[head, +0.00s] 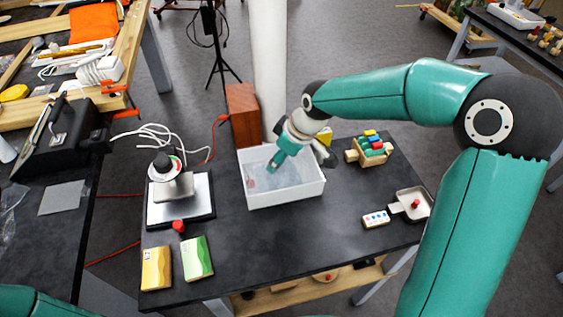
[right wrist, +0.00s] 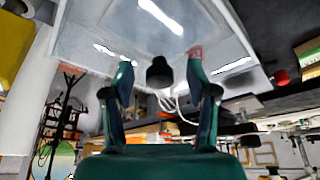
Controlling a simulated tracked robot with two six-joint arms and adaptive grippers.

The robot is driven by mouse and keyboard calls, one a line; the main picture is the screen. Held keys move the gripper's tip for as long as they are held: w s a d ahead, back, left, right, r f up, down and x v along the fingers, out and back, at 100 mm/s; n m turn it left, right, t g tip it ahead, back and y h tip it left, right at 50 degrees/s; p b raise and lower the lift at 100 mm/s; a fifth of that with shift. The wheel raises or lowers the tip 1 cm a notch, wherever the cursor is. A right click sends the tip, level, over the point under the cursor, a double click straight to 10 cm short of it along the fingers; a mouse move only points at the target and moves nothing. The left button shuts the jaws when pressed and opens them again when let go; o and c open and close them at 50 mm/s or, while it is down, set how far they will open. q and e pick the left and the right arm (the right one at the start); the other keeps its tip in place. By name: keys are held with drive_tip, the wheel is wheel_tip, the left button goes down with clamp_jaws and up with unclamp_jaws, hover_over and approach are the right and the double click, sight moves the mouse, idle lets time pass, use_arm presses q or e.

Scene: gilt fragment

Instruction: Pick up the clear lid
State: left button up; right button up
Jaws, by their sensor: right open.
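A white box (head: 290,196) stands on the dark table in the head view. A glossy, see-through surface (head: 290,174), which looks like the clear lid, shows within its rim; I cannot tell how it sits. In the right wrist view, the clear surface (right wrist: 215,35) fills the top with bright reflections. My right gripper (head: 273,166) is over the box, fingers pointing down. In the wrist view the right gripper (right wrist: 162,88) is open, with a dark knob-like shape (right wrist: 160,73) between its fingers; I cannot tell if it belongs to the lid or touches the fingers. My left gripper is out of view.
A device with a round knob (head: 163,167) stands left of the box. A wooden block (head: 243,115) stands behind it. Two booklets (head: 197,258) lie at the front left. The front middle is clear.

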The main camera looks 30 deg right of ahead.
clamp_jaws()
drive_tip(key=shift+r, duration=0.15)
